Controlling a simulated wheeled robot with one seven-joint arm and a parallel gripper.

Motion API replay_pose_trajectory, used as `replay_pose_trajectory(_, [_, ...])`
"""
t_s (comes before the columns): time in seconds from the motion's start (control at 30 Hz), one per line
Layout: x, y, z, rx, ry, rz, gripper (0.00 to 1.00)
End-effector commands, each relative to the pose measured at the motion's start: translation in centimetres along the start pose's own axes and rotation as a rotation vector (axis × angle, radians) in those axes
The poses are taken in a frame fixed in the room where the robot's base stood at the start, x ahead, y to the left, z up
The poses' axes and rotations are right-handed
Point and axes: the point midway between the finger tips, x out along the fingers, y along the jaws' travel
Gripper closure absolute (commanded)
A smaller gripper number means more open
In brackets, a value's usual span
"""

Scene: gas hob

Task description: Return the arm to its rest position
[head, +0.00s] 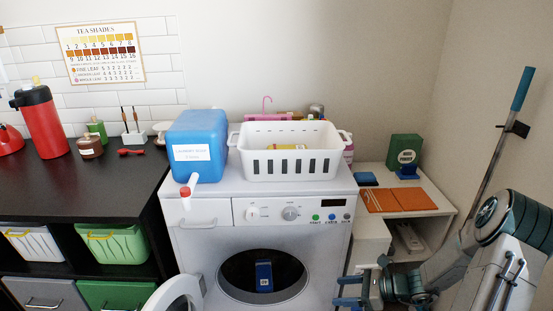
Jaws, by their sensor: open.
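My gripper (345,290) is at the lower right of the head view, in front of the right side of the washing machine (215,240). The lower part of the gripper is close to the bottom edge of the picture.
The washer's round door (178,296) hangs open to the left; a blue item (264,276) is in the drum. A blue jug (198,148) and white basket (291,165) stand on top. A low white desk (440,200) and a leaning pole (498,132) are right.

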Motion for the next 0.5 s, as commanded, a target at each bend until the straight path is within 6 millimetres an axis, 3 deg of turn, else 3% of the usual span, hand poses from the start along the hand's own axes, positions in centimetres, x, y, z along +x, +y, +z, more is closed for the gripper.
replay_pose_trajectory(0.03, [-0.6, 1.1, 2.5, -0.077, 0.051, 0.037, 0.36])
replay_pose_trajectory(0.5, [-5.2, 10.4, 15.5, -0.753, 0.452, 0.362, 0.36])
